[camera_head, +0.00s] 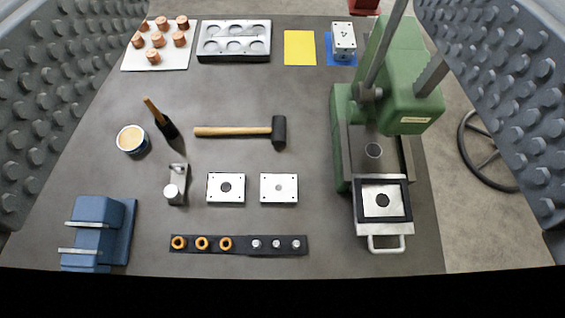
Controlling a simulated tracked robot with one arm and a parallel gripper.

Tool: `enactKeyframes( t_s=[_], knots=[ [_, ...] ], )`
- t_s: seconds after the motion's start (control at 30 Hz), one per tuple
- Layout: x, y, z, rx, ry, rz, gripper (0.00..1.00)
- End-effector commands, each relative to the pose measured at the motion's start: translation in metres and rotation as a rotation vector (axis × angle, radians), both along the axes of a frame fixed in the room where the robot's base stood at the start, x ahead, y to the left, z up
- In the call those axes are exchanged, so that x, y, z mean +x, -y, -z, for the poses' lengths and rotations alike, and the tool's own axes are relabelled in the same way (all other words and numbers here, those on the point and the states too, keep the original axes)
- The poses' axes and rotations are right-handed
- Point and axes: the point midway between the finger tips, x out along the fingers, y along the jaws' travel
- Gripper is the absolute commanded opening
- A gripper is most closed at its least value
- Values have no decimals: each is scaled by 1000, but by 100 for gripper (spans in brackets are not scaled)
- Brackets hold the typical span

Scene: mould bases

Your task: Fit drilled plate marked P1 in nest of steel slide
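Two pale drilled plates lie flat on the grey bench: a left plate (239,188) with a large dark centre hole, and a right plate (266,188) with a smaller, paler centre. Any P1 marking is too small to read. The steel slide (385,230) with its pull handle sticks out from the front of the green press (345,140). Its nest is a black frame (407,203) around a bright square with a dark round hole; I cannot tell whether that square is a separate plate. My gripper (282,110) is wide open and empty, its studded pads at both picture edges, high above the bench.
A hammer (235,131), brush (155,112), tin (131,140) and small steel fixture (177,190) lie mid-bench. A black strip (238,251) holds rings and pins in front. A blue block (95,225) stands front left. Copper pieces, a drilled block (235,55) and yellow sheet (300,48) are behind.

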Motion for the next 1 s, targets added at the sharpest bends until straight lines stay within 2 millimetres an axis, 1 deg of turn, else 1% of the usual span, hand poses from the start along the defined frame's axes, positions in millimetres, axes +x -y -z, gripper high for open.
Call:
enactKeyframes(
  t_s=[0.03, 0.07, 0.17, 0.3, 0.4, 0.47, 0.5, 0.57, 0.6, 0.67, 0.7, 0.77, 0.8, 0.87, 0.9, 1.0],
  knots=[
    [5, 0, 7, -17, -18, -5, 86],
    [10, 0, 12, -36, -33, -10, 89],
    [30, 0, 43, -122, -120, -39, 89],
    [63, 0, 98, -297, -279, -121, 89],
    [84, -1, 143, -423, -401, -204, 89],
    [94, -1, 169, -494, -471, -263, 89],
    [101, -1, 186, -540, -513, -303, 89],
    [109, -1, 213, -605, -581, -371, 89],
    [115, -1, 231, -647, -625, -418, 89],
    [121, -1, 256, -708, -684, -494, 89],
    [125, -1, 273, -746, -725, -549, 89],
    [129, -2, 299, -798, -781, -634, 89],
    [132, -2, 318, -831, -820, -695, 89],
    [135, -2, 341, -876, -865, -786, 89],
    [136, -2, 358, -903, -898, -850, 89],
    [137, -1, 394, -954, -961, -1003, 89]
  ],
)
